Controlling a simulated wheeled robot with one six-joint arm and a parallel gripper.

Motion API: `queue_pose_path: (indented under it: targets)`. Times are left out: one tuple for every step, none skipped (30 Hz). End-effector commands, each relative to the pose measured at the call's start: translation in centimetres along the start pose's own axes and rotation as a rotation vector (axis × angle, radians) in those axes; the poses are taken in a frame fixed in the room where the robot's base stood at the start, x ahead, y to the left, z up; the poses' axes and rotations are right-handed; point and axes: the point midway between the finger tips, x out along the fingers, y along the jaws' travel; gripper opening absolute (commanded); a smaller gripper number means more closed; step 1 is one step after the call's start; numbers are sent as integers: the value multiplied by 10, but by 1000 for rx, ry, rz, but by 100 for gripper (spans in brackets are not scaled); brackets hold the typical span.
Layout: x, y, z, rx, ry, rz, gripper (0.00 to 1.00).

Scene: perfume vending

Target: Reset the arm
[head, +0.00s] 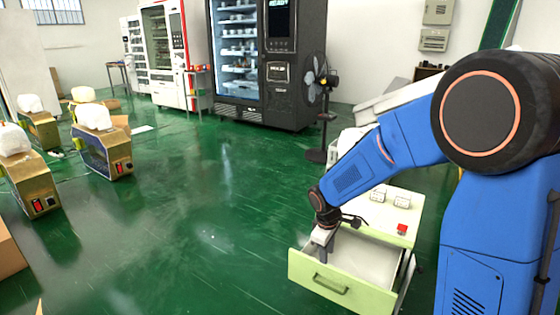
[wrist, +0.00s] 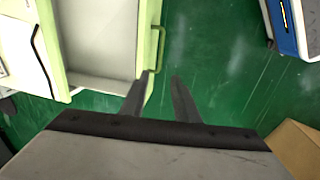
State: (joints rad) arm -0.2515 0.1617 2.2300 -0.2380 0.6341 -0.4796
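My blue arm reaches down to the open pale-green drawer at the lower right of the head view. My gripper (head: 322,241) points down at the drawer's front panel (head: 338,283). In the wrist view my gripper (wrist: 160,77) has its two dark fingers apart with nothing between them. The left fingertip overlaps the drawer's edge and the right one shows against the green floor. The drawer handle (wrist: 158,45) lies just beyond the fingertips in that view. The drawer's inside (wrist: 103,35) looks empty where it shows.
The cabinet top (head: 405,208) carries small white items and a red one. A fan (head: 315,85) and a black vending machine (head: 268,65) stand behind. Several gold-and-blue machines (head: 105,150) stand at left, and a cardboard box (wrist: 295,150) is at the wrist view's lower right. The middle floor is clear.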

Motion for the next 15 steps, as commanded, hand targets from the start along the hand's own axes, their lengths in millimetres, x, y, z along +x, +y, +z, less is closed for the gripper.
queue_pose_path:
  targets:
    - [-11,1,7,25,8,6,28]
    - [-18,1,12,42,13,8,28]
    - [-27,0,19,66,19,11,28]
    - [-34,0,24,85,23,13,28]
    - [-41,-1,30,106,28,15,28]
    - [-50,-2,38,133,34,18,28]
    - [-56,-3,43,153,39,19,28]
    - [-63,-4,49,173,44,21,28]
    - [-71,-6,57,198,49,23,28]
    - [-77,-8,62,217,54,24,28]
    - [-84,-9,68,237,60,26,28]
    - [-91,-12,76,263,66,28,28]
    - [-97,-14,82,283,71,28,28]
    - [-103,-16,87,303,76,30,28]
    - [-110,-18,95,327,83,32,28]
